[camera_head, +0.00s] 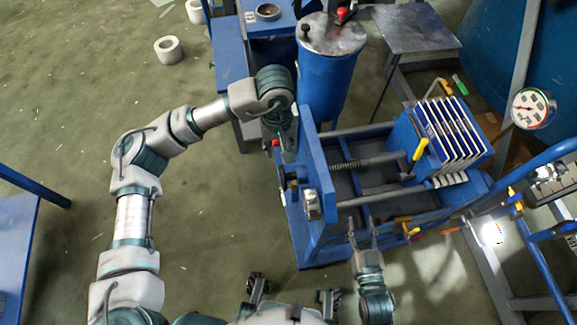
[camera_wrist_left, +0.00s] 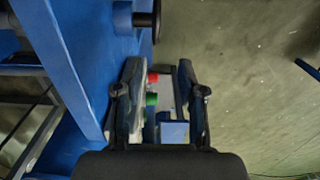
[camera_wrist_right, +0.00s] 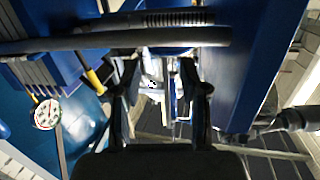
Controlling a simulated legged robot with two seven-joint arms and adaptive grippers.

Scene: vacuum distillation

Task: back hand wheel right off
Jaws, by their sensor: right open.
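A dark round knob or hand wheel (camera_wrist_left: 146,20) sticks out from the blue press plate at the top of the left wrist view. I cannot tell whether it is the back hand wheel. My left gripper (camera_head: 287,148) is at the left side of the blue press end plate (camera_head: 320,185). Its fingers (camera_wrist_left: 158,75) are apart, with a box bearing a red button (camera_wrist_left: 153,77) and a green button (camera_wrist_left: 151,99) showing between them. My right gripper (camera_head: 365,236) is open and empty by the press's near side. Its fingers also show apart in the right wrist view (camera_wrist_right: 160,72).
A blue barrel (camera_head: 326,75) stands behind the press. White filter plates (camera_head: 455,130) and a yellow handle (camera_head: 420,149) are on the press at right. A pressure gauge (camera_head: 531,108) stands further right. The floor at left is mostly clear.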

